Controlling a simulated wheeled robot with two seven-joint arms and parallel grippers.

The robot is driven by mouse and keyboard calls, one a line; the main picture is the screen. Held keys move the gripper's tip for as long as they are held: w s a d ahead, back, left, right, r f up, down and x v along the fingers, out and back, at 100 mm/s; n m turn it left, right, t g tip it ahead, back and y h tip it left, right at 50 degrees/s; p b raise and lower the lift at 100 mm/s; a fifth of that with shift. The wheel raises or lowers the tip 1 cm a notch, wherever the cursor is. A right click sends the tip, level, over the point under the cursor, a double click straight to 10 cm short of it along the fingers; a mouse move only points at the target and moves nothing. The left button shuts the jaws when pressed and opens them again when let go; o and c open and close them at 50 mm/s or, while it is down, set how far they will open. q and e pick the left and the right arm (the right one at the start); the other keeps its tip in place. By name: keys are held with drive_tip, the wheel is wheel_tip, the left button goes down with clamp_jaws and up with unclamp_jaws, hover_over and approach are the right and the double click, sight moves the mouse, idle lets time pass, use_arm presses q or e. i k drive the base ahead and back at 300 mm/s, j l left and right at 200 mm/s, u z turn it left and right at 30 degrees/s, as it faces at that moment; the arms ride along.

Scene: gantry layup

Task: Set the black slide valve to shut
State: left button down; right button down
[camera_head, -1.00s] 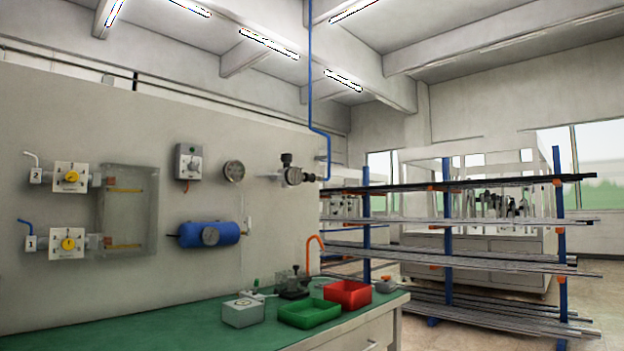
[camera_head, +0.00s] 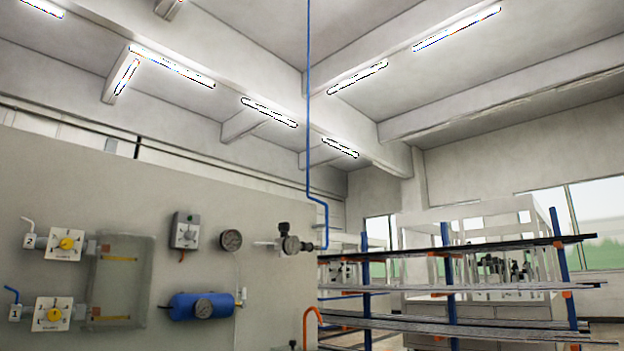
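A black and grey fitting (camera_head: 290,242) with a dark knob on top and a round face sits on the panel's right end, where the blue pipe (camera_head: 325,228) comes down. A small fitting (camera_head: 242,294) sits on a thin line to the right of the blue tank (camera_head: 200,306). I cannot tell which of these, if either, is the black slide valve, nor its setting. Neither of my grippers is in view.
The grey panel (camera_head: 262,290) also carries two yellow-knobbed valves (camera_head: 66,243), a clear cover (camera_head: 122,275), a grey switch box (camera_head: 185,230) and a gauge (camera_head: 231,240). A rack of long bars (camera_head: 450,327) stands at the right.

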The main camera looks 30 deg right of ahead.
sight(309, 247)
drive_tip(key=l+u, duration=0.2)
drive_tip(key=l, duration=1.1)
